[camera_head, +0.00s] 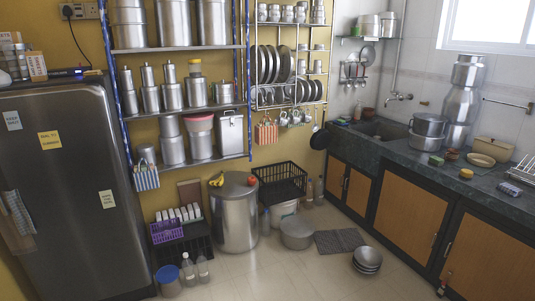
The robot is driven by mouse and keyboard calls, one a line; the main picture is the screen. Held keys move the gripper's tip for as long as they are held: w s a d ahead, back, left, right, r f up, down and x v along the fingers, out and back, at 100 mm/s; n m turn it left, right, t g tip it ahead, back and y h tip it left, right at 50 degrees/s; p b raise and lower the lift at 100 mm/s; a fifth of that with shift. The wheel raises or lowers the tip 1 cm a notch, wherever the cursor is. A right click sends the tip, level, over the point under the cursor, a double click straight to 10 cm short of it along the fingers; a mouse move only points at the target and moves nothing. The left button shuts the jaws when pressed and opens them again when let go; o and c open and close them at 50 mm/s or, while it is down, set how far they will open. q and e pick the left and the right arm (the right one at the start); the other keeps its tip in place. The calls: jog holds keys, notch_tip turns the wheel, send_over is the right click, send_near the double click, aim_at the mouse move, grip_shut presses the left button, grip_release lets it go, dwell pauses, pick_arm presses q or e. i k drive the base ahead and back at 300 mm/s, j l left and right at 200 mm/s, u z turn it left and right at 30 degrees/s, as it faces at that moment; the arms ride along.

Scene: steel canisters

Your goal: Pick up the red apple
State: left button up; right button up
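A small red apple (252,181) sits on the flat lid of a large steel drum (237,222), near the lid's right edge. It is small in the head view, and a black crate stands close behind it to the right. A bunch of yellow bananas (217,180) lies on the left part of the same lid, apart from the apple. Neither my left nor my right gripper shows in the head view.
A black crate (281,183) stands right of the drum, and a steel pot (297,232) and stacked bowls (367,260) are on the floor. A fridge (70,190) stands left, a counter (410,155) right. Floor (290,275) in front is mostly clear.

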aim_at(252, 181)
jog(key=i+z, duration=0.15)
jog(key=i, duration=1.65)
